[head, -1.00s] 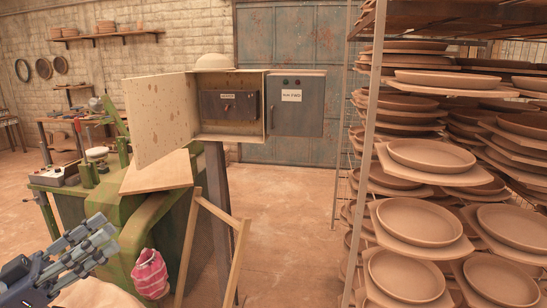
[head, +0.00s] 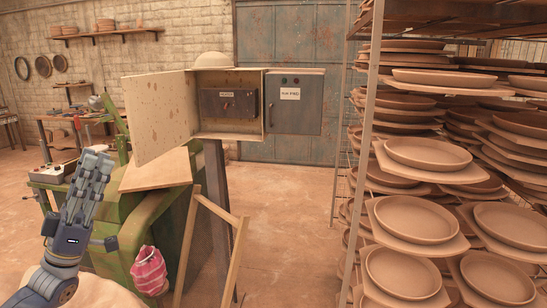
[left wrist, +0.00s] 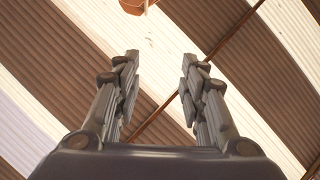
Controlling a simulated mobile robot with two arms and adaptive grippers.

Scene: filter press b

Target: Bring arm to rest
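My left gripper (head: 92,160) is raised at the lower left of the head view, its fingers pointing up. In the left wrist view its two fingers (left wrist: 160,80) stand apart with nothing between them, against the roof. An open electrical box (head: 228,105) stands on a post, with its beige door swung out to the left. A dark switch unit (head: 230,104) is inside it. My right gripper is not in view.
A green machine (head: 160,225) stands behind my left gripper, with a pink striped cloth (head: 149,270) at its front. A wooden frame (head: 215,235) leans near the post. A rack with stacked clay plates (head: 422,219) fills the right side. The floor between is clear.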

